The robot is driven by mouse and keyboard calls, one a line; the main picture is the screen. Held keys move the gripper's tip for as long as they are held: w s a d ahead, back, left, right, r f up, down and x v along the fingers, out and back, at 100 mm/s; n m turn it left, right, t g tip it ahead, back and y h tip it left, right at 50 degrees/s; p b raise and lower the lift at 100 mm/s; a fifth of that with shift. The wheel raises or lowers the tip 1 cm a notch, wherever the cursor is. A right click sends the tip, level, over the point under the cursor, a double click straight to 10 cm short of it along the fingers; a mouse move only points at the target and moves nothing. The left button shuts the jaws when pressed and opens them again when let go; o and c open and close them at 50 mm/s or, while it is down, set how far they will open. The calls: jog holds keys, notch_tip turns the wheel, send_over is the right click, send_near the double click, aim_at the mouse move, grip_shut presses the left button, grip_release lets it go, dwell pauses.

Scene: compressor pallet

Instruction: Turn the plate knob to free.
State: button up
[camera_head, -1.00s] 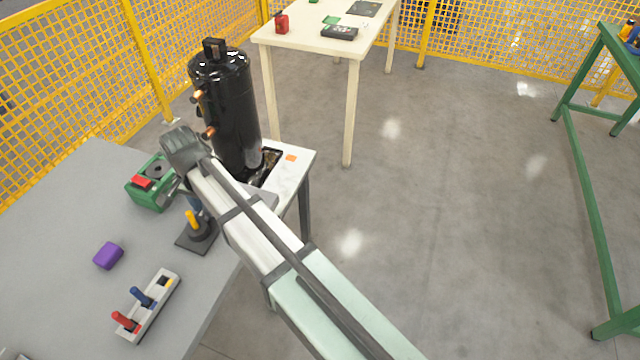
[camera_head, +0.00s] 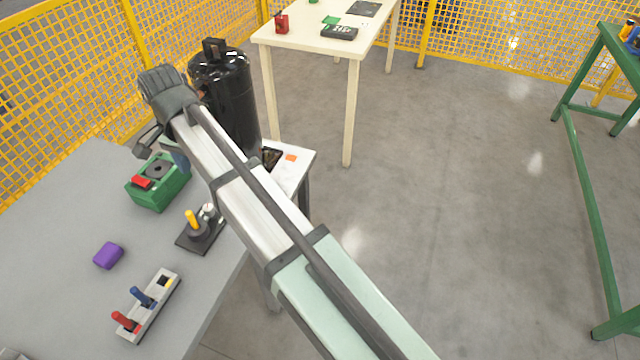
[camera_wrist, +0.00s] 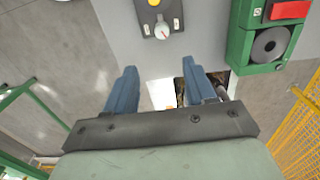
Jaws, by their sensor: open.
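The plate knob (camera_head: 208,211) is a small pale round knob on a dark plate at the grey table's right edge, beside a yellow peg (camera_head: 191,219). In the wrist view the knob (camera_wrist: 163,31) is white with a small red mark, on a dark plate below a yellow part. Its setting is too small to read. My gripper (camera_wrist: 160,67) is open and empty, its two blue fingers apart. The knob shows beyond the fingertips, between their lines, not touched. In the head view my wrist hides most of the gripper; a blue finger (camera_head: 180,160) shows near the green box.
A green box (camera_head: 150,200) with a red button and black disc stands close to the gripper. A black compressor (camera_head: 228,95) stands behind my arm. A purple block (camera_head: 108,256) and a switch strip (camera_head: 150,310) lie on the grey table (camera_head: 55,215).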

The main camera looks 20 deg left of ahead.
jog(key=w+d+f, duration=0.6)
jog(key=w+d, duration=0.1)
jog(key=w+d+f, duration=0.3)
jog(key=w, duration=0.1)
jog(key=shift+w+d, duration=0.1)
jog(key=shift+d, duration=0.25)
jog(key=w+d+f, duration=0.7)
jog(key=d, duration=0.5)
jog(key=shift+f, duration=0.35)
jog(key=shift+w, duration=0.1)
notch_tip(320, 180, up, 17)
send_over(207, 207)
notch_tip(207, 207, down, 14)
jog(key=shift+r, duration=0.25)
